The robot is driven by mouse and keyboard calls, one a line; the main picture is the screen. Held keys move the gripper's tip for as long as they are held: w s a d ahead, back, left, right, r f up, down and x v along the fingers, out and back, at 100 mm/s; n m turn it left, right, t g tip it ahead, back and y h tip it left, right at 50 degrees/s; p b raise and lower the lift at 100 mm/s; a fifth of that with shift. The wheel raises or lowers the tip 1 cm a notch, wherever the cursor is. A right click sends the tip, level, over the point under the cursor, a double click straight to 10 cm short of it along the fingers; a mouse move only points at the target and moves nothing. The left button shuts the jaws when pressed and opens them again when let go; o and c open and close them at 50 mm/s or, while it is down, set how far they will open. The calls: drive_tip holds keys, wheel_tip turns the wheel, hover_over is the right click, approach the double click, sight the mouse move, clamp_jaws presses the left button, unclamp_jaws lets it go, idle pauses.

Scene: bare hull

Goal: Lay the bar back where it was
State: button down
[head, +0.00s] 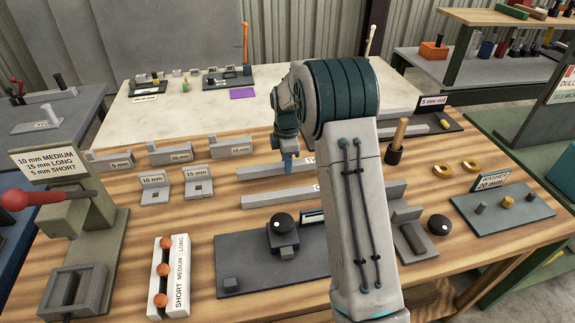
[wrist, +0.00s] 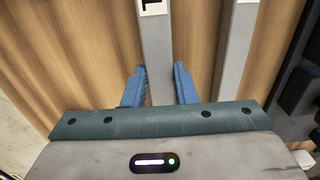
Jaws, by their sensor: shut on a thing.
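A long grey bar (head: 258,171) with a white label near its middle lies across the wooden bench in the head view. My gripper (head: 290,168) points down over it, its blue fingers on either side. In the wrist view my gripper (wrist: 160,72) is shut on this bar (wrist: 155,45), which runs away between the fingers. I cannot tell whether the bar touches the bench or is slightly raised. A second, similar grey bar (head: 270,198) lies parallel and nearer; it shows right of the held one in the wrist view (wrist: 232,60). My arm hides the bars' right ends.
A dark plate (head: 235,250) with a black-knobbed fixture stands in front of the bars. Several labelled grey blocks stand to the left, including the 15 mm one (head: 197,182). A wooden-handled tool (head: 397,145) and two brass rings stand right. Bare wood lies around the bars.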

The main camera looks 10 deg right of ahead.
drive_tip(key=shift+f, duration=1.15)
drive_tip(key=shift+f, duration=0.1)
drive_tip(key=c, duration=1.2)
unclamp_jaws()
drive_tip(key=shift+o, duration=0.2)
wheel_tip(320, 180, up, 12)
drive_tip(key=s+r+m, duration=0.4)
drive_tip(key=s+r, duration=0.1)
drive_tip(key=s, duration=0.2)
drive_tip(key=s+f+m+t, duration=0.1)
drive_tip(key=s+m+t, duration=0.2)
drive_tip(key=s+m, duration=1.1)
drive_tip(key=s, duration=1.2)
drive_tip(key=shift+d+f, duration=0.15)
